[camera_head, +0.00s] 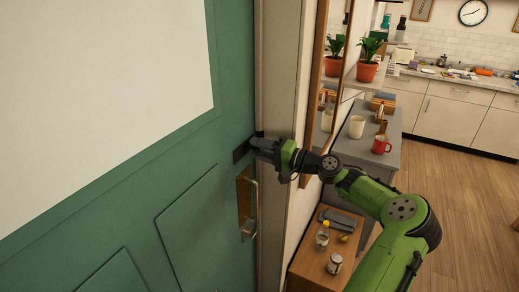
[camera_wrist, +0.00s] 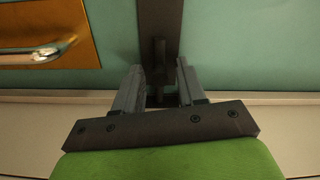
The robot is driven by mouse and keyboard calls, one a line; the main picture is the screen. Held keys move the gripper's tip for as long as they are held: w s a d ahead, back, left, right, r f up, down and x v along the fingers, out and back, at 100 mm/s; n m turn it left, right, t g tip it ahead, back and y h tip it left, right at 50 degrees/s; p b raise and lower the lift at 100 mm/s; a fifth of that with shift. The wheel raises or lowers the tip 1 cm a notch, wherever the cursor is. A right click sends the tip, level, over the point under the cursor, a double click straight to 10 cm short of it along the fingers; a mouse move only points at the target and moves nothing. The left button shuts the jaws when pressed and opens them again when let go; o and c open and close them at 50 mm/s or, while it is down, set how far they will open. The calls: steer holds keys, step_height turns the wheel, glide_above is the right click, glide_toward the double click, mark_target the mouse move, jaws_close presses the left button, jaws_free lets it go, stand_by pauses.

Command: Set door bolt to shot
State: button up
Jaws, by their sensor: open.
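The green door (camera_head: 185,150) fills the left of the head view. Its dark door bolt (camera_head: 240,153) sits near the door's edge, above the handle, and is partly hidden by my gripper. In the wrist view the bolt (camera_wrist: 159,20) is a dark vertical strip with a small dark knob (camera_wrist: 159,55). My gripper (camera_wrist: 159,78) is open, one finger on each side of the line of the knob. The knob lies at or just beyond the fingertips; I cannot tell whether they touch it. In the head view my gripper (camera_head: 254,146) reaches the bolt from the right.
A door handle on a brass plate (camera_head: 244,198) is just below the bolt. The pale door frame (camera_head: 278,75) runs beside the door's edge. To the right stand a wooden cabinet (camera_head: 305,262) with small items and a grey table (camera_head: 385,161) with mugs. The wooden floor (camera_head: 465,195) is clear.

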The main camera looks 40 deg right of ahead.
steer(key=v, duration=1.5)
steer(key=shift+s+b, duration=0.2)
steer(key=shift+b, duration=0.15)
